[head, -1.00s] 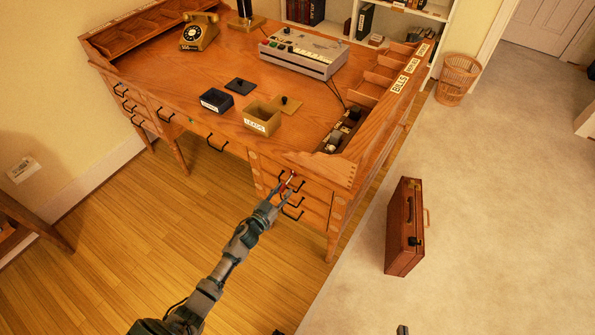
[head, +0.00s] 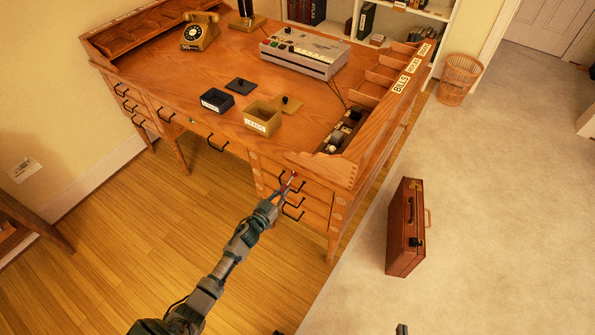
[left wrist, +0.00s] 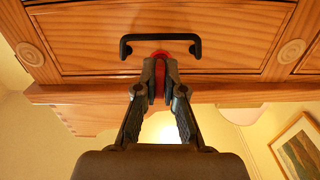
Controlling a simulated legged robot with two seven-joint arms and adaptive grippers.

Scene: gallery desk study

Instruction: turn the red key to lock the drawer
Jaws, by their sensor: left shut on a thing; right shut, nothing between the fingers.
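The red key (head: 293,175) is at the front of the desk's right-hand drawers. My left gripper (head: 286,184) is shut on it, its fingers pointing at the drawer front. In the left wrist view the key's red head (left wrist: 162,53) shows between the fingertips, just below a black handle (left wrist: 160,40). The keyhole is hidden, so I cannot tell the key's exact angle. The drawer (left wrist: 90,55) looks closed. A small tip of my right gripper (head: 402,329) shows at the bottom edge, shut and empty, far from the desk.
The wooden desk (head: 190,85) carries a phone (head: 199,31), a grey machine (head: 304,53) and small open boxes (head: 262,119). A brown briefcase (head: 405,228) stands on the carpet at right. The floor before the desk is clear.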

